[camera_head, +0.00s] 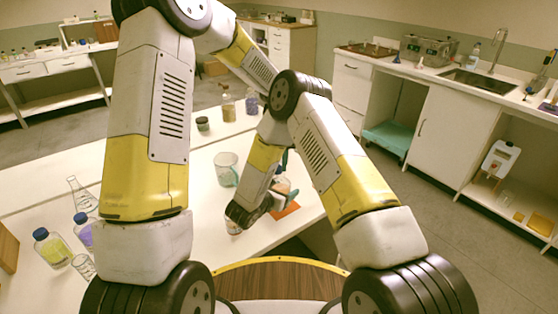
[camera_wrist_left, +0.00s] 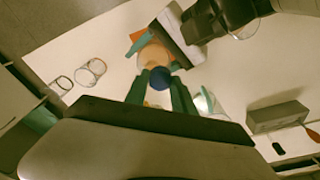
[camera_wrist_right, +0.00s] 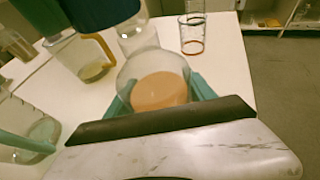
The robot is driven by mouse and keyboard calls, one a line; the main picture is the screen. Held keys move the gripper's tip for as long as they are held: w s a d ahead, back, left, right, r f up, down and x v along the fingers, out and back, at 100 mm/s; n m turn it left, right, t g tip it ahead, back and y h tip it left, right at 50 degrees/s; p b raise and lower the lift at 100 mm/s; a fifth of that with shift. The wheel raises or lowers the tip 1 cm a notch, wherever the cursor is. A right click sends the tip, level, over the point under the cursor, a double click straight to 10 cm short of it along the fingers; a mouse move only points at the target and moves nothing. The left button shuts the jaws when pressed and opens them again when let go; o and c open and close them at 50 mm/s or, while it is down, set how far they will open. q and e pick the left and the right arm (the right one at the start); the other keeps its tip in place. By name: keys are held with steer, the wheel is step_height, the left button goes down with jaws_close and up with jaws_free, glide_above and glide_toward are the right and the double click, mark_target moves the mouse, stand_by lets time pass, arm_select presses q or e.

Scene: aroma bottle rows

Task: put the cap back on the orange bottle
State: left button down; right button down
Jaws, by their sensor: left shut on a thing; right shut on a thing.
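The orange bottle (camera_wrist_right: 160,92), clear round glass with orange liquid, sits between the teal fingers of my right gripper (camera_wrist_right: 158,84), which is shut on it. It also shows in the head view (camera_head: 281,185), partly covered by my arm, above an orange mat (camera_head: 286,211). My left gripper (camera_wrist_left: 161,88) is shut on the dark blue cap (camera_wrist_left: 160,78). In the left wrist view the cap lies in front of the bottle (camera_wrist_left: 154,56).
A beaker (camera_head: 227,172) stands left of the orange bottle. A yellow bottle (camera_head: 52,248), a purple bottle (camera_head: 84,230) and a flask (camera_head: 80,195) stand at the left. More bottles (camera_head: 229,108) stand at the back. My arms cross closely above the table.

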mark_target(281, 167)
arm_select(q)
steer(key=shift+w+d, duration=0.1)
steer(key=shift+d, duration=0.1)
stand_by(0.3)
steer(key=shift+w+d+f, duration=0.2)
steer(key=shift+d+f, duration=0.3)
steer(key=shift+f, duration=0.35)
steer(key=shift+f, duration=0.6)
steer(key=m, duration=0.2)
steer(key=shift+m+h, duration=0.3)
steer(key=shift+m, duration=0.1)
